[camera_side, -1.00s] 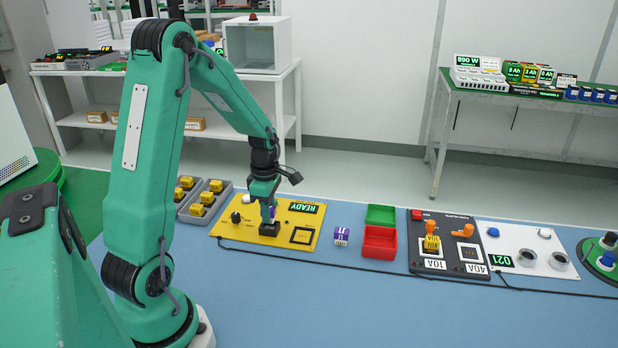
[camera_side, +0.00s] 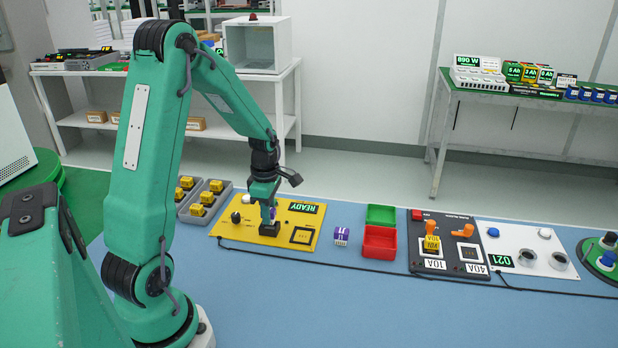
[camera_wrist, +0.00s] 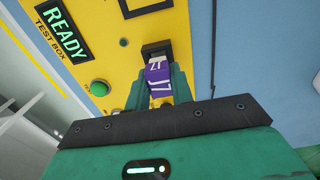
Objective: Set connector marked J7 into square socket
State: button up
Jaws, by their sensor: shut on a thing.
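My gripper (camera_side: 270,221) is over the yellow test box (camera_side: 228,228), pointing down. It is shut on a purple connector with a white mark that looks like J7 (camera_wrist: 159,80). The connector's far end meets a raised black socket block (camera_wrist: 157,49), also visible in the side view (camera_side: 269,230). I cannot tell how deep it sits. A flat square socket with a black outline (camera_side: 301,235) lies to the right on the same box; its edge shows at the top of the wrist view (camera_wrist: 145,8). Another purple and white connector (camera_side: 341,235) stands on the blue mat.
The box's display (camera_side: 299,208) reads READY. A black knob (camera_side: 236,217) and a green button (camera_wrist: 99,88) are on the box. Red (camera_side: 380,256) and green bins, then a black fuse panel (camera_side: 420,266), stand to the right. Grey trays (camera_side: 186,216) of yellow parts stand left. The front mat is clear.

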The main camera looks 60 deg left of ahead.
jog(key=shift+f, duration=0.85)
dwell(0.3)
jog(key=o, duration=1)
jog(key=shift+r, duration=3.9)
